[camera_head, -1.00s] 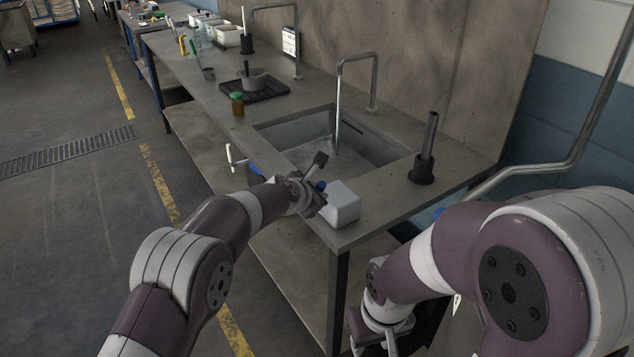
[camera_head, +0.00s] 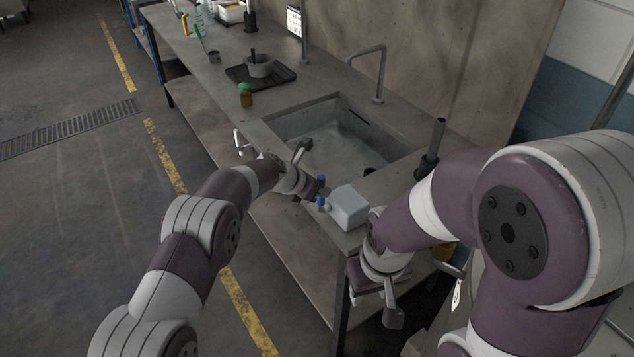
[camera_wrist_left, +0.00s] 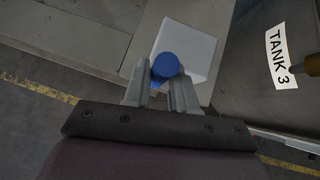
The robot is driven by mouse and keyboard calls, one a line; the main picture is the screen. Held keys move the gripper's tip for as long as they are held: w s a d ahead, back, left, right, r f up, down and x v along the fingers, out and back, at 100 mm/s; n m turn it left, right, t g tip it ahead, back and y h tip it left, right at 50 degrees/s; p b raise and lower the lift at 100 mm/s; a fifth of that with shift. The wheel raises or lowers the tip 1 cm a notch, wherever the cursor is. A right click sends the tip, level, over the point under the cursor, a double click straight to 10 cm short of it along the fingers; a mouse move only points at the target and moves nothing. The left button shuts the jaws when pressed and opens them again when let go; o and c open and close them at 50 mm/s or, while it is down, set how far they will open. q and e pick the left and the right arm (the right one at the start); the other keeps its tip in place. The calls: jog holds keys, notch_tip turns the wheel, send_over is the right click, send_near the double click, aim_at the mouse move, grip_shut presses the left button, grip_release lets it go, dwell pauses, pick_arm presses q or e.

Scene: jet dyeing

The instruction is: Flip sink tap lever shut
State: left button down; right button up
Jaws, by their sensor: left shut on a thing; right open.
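The sink tap (camera_head: 378,75) is a grey bent pipe behind the sink basin (camera_head: 292,122); no water stream shows under its spout. My left gripper (camera_head: 319,194) is at the counter's front edge, beside a white box (camera_head: 348,208). In the left wrist view its grey fingers (camera_wrist_left: 161,94) are shut on a round blue knob (camera_wrist_left: 166,65), next to the white box (camera_wrist_left: 190,45). Blue also shows at the fingers in the head view. I cannot tell how the knob joins the tap lever; its lower part is hidden. My right gripper (camera_head: 358,297) is open, low before the counter.
A dark upright cylinder (camera_head: 432,148) stands right of the sink. A white handle-like piece (camera_head: 238,143) is at the front edge. A "TANK 3" label (camera_wrist_left: 281,57) shows in the wrist view.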

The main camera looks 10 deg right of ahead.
dwell(0.3)
pick_arm(q)
jog(key=c, duration=1.3)
grip_release()
jog(key=shift+w, duration=0.1)
jog(key=shift+o, duration=0.2)
jog(key=b+v, duration=0.2)
jog(key=v, duration=1)
jog(key=shift+a+r+b, duration=0.25)
jog(key=shift+b, duration=0.15)
